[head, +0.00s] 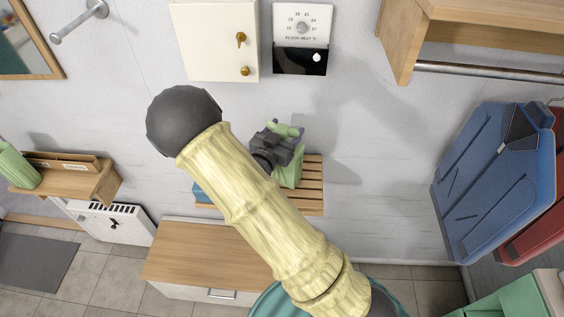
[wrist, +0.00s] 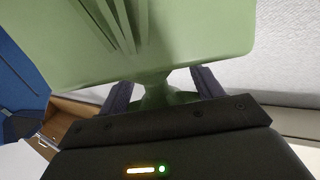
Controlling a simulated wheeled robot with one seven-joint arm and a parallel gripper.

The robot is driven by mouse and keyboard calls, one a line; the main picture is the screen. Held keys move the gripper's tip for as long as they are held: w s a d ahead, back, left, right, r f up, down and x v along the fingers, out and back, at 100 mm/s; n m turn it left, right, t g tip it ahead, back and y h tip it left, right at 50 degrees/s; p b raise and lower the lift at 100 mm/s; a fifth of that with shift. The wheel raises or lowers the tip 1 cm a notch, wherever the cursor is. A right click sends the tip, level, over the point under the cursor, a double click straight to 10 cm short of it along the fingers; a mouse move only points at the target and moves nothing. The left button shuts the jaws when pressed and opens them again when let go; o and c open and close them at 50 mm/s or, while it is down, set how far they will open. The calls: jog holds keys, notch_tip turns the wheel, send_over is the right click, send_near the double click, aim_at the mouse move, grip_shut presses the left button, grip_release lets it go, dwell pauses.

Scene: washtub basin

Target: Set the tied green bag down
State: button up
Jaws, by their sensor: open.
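The tied green bag (head: 290,174) is at the small slatted wooden shelf (head: 311,200) on the wall, partly hidden behind my gripper (head: 283,138). It appears to rest on the slats, but its underside is hidden. In the wrist view the bag (wrist: 170,35) fills the top of the picture. Its narrow tied neck lies between the two dark fingers of my gripper (wrist: 162,85). The fingers are open, one on each side of the neck, with a gap visible at least on the right.
A blue item (head: 201,191) shows at the slatted shelf's left end, mostly behind my arm. A wooden-topped cabinet (head: 195,250) stands below. A white box (head: 215,40) and a dial panel (head: 302,30) hang above. Blue folded panels (head: 495,185) are at the right.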

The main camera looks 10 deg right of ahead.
grip_shut()
jog(key=shift+r, duration=0.1)
dwell(0.3)
jog(key=shift+r+b, duration=1.3)
jog(key=shift+r, duration=3.7)
